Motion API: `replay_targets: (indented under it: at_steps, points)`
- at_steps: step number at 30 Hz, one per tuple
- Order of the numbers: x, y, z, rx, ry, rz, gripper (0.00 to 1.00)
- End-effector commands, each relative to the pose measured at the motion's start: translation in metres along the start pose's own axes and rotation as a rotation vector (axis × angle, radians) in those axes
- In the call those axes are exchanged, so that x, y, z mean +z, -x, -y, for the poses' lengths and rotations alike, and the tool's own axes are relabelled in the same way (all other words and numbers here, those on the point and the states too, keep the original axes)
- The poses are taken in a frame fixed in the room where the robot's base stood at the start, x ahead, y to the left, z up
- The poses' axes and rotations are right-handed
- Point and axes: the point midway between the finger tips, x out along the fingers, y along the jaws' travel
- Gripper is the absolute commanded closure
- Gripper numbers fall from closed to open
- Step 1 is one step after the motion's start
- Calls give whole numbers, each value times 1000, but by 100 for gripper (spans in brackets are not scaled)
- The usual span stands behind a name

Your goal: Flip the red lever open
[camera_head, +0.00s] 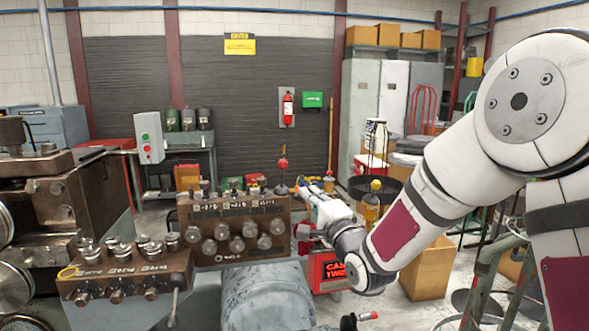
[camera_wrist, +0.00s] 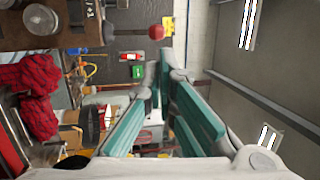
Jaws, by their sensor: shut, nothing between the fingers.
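The red lever is a red ball knob (camera_head: 283,164) on a thin dark stem, standing upright at the right end of a brown machine block (camera_head: 235,250). In the wrist view, the red knob (camera_wrist: 156,32) is beyond my fingertips and slightly above them in the picture, its stem running left to the block. My gripper (camera_head: 304,187) is just right of the stem and a little lower than the knob. In the wrist view, its teal-padded fingers (camera_wrist: 163,72) converge at the tips with nothing held. A visible gap separates them from the knob; contact elsewhere cannot be told.
A second block with several round knobs (camera_head: 125,270) stands at the left. A yellow ball knob (camera_head: 376,186) is right of my gripper. A grey rounded housing (camera_head: 268,298) lies in front. A red box (camera_head: 328,272) stands behind.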

Motion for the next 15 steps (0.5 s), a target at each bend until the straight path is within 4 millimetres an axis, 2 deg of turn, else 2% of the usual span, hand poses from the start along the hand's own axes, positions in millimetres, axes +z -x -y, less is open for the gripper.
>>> replay_targets:
  at_steps: [8,11,15]
  points:
    - [0,-4,0,1,2,0,100]
    - [0,-13,0,0,3,0,100]
    - [1,-36,1,0,3,1,100]
